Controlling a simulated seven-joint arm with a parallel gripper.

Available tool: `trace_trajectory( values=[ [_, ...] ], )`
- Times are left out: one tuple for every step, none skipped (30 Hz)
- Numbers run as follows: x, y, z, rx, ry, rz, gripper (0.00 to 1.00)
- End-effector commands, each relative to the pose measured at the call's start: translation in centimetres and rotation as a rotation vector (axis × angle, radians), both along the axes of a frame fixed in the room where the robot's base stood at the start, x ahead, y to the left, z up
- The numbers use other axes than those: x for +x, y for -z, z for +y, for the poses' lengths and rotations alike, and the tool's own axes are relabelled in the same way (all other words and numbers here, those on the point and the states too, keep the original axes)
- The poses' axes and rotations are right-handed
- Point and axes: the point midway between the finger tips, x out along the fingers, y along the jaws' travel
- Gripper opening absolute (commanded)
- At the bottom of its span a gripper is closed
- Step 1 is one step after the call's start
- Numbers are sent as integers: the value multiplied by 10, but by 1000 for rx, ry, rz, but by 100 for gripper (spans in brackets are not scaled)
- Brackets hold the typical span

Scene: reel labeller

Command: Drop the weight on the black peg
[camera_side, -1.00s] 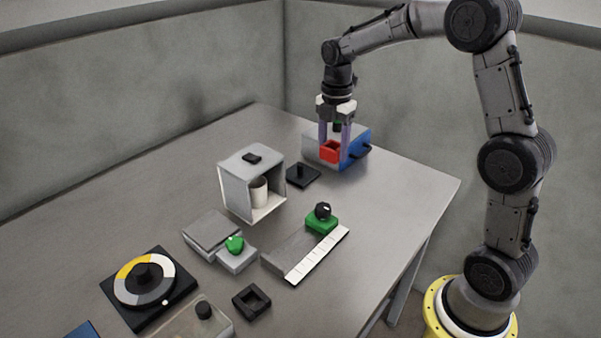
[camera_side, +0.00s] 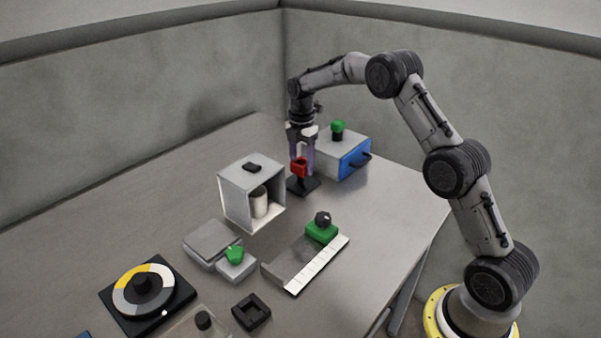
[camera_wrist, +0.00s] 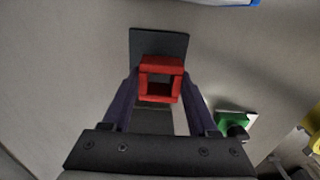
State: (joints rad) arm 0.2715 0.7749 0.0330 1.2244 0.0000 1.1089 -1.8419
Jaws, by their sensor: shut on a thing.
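The red weight (camera_side: 299,168), a square block with an opening through it, is held between the two fingers of my gripper (camera_side: 300,165). In the wrist view the weight (camera_wrist: 160,63) sits between the fingertips of my gripper (camera_wrist: 160,82). The black peg's square base (camera_side: 303,186) lies on the table right below the weight in the side view. The base (camera_wrist: 160,42) also shows behind the weight in the wrist view. The peg's post is hidden by the weight and fingers, so I cannot tell whether the weight is around it or just above.
A grey box with a blue drawer front (camera_side: 355,160) and a green knob on top (camera_side: 338,126) stands close behind to the right. An open-fronted grey box (camera_side: 236,186) stands to the left. A green block (camera_side: 321,232) with a black knob is nearer the front.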

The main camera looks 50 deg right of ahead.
Motion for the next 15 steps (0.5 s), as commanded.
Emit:
trace_trajectory(
  values=[
    [2, 2, -1, 0, 0, -2, 0],
    [3, 4, -1, 0, 0, -1, 0],
    [5, 7, -2, 0, 0, -1, 0],
    [6, 10, -2, 0, 0, 0, 0],
    [5, 14, -2, 0, 0, 1, 0],
    [5, 21, -1, 1, 0, 2, 0],
    [5, 25, -1, 0, 0, 2, 0],
    [5, 29, -1, 0, 0, 0, 0],
    [5, 33, -1, 0, 0, 0, 0],
    [5, 35, -1, 0, 0, -1, 0],
    [5, 36, -2, 0, 0, -2, 0],
    [6, 36, -2, -1, 0, -3, 0],
    [6, 36, -2, -1, 0, -3, 0],
    [6, 36, -2, -1, 0, -3, 0],
    [6, 36, -2, -1, 0, -3, 0]
  ],
)
